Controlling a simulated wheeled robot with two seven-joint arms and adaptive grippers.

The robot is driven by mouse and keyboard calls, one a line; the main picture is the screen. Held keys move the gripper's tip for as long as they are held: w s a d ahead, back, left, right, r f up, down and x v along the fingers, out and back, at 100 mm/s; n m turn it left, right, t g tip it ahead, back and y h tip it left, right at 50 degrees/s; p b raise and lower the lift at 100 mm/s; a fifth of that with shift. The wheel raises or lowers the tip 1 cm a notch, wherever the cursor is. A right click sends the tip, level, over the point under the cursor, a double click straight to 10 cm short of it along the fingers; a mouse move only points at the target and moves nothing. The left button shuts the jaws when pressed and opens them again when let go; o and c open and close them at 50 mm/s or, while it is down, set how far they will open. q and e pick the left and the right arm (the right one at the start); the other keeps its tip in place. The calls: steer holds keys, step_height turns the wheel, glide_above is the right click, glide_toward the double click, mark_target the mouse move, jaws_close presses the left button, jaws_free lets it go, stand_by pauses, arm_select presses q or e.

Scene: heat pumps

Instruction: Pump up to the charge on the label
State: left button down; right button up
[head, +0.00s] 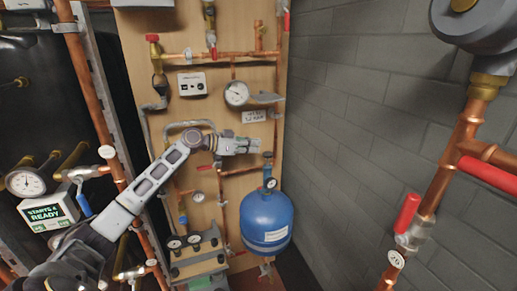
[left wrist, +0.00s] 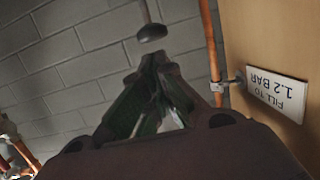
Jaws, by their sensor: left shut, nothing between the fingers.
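A white label (head: 254,116) on the wooden board reads "FILL TO 1.2 BAR"; it shows upside down in the left wrist view (left wrist: 277,88). A blue vessel (head: 266,220) hangs low on the board, with a small dial (head: 270,184) on top. A larger round gauge (head: 237,93) sits above the label; I cannot read its needle. My left gripper (head: 258,146) is shut and empty, in front of the board just below the label and above the vessel. It also shows in the left wrist view (left wrist: 157,62). My right gripper is not in view.
A dark unit with dials (head: 195,253) sits low, left of the vessel. A dark round knob (left wrist: 152,33) on a stem is beyond the fingertips. Copper pipes (head: 90,80) line the left. A red-handled valve (head: 406,214) stands at right before a grey block wall (head: 345,100).

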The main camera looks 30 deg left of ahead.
arm_select(q)
steer(key=b+v, duration=0.1)
steer(key=v, duration=0.5)
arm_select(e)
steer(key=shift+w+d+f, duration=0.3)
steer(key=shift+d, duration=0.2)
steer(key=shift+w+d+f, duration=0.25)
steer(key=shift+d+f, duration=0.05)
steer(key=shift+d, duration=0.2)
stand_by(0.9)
arm_select(q)
steer(key=shift+s+f, duration=0.1)
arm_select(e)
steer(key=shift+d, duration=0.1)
